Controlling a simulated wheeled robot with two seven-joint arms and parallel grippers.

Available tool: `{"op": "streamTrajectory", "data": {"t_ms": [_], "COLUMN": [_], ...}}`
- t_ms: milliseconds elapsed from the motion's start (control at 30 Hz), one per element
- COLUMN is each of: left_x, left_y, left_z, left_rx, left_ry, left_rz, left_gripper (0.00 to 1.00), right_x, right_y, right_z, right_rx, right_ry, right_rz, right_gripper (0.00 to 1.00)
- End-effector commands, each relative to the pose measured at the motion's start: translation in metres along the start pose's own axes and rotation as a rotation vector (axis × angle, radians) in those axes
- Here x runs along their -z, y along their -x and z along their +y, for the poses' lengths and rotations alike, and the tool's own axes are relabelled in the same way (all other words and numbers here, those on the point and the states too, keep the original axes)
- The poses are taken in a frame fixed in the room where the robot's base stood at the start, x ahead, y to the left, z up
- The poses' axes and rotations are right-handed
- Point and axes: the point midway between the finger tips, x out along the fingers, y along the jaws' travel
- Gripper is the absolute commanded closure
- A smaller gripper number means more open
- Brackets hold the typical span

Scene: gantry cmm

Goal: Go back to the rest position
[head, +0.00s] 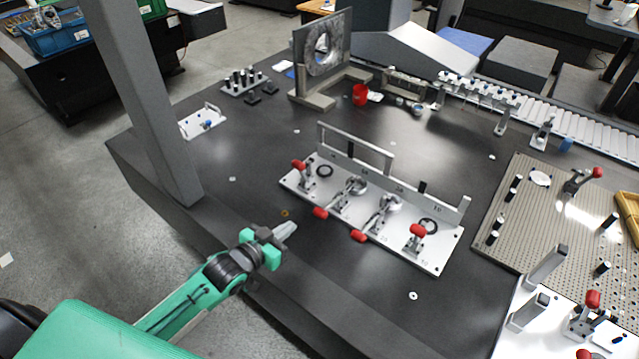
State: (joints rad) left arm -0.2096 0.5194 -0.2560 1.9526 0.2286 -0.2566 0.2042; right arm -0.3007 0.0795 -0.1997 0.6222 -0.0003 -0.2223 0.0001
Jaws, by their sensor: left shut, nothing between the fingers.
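My left gripper (287,230) is at the end of the green arm that comes in from the lower left. Its fingers are shut and empty, just above the near edge of the dark table (270,199). It is to the left of and nearer than the silver clamp fixture (440,255), apart from it. The fixture has several red-handled toggle clamps and a raised rail. My right gripper is not in view.
A grey gantry column (150,100) rises left of my arm. A perforated plate (550,225) and a white clamp plate (507,335) are at the right. An upright plate with a round hole (301,55) and a red cup (360,95) stand farther back.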

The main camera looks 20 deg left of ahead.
Motion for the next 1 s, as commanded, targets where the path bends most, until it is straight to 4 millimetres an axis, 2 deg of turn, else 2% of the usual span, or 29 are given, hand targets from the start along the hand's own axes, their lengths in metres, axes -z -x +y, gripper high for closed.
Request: {"op": "streamTrajectory", "data": {"t_ms": [200, 367, 567, 700, 1000], "left_x": [-0.001, -0.015, -0.043, -0.059, -0.074], "left_y": [0.002, 0.014, 0.058, 0.099, 0.173], "left_z": [0.002, 0.02, 0.051, 0.069, 0.089], "left_rx": [0.001, 0.02, 0.07, 0.104, 0.144], "left_ry": [0.001, 0.009, 0.022, 0.036, 0.072], "left_rz": [-0.009, -0.11, -0.369, -0.562, -0.85], "left_gripper": [1.0, 1.0, 1.0, 1.0, 1.0], "right_x": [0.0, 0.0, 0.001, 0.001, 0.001], "right_y": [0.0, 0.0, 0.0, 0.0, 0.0], "right_z": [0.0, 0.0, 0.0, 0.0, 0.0], "right_rx": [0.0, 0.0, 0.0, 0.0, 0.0], "right_ry": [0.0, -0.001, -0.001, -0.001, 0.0], "right_rz": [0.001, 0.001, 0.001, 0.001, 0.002], "right_gripper": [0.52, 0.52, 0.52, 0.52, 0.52]}}
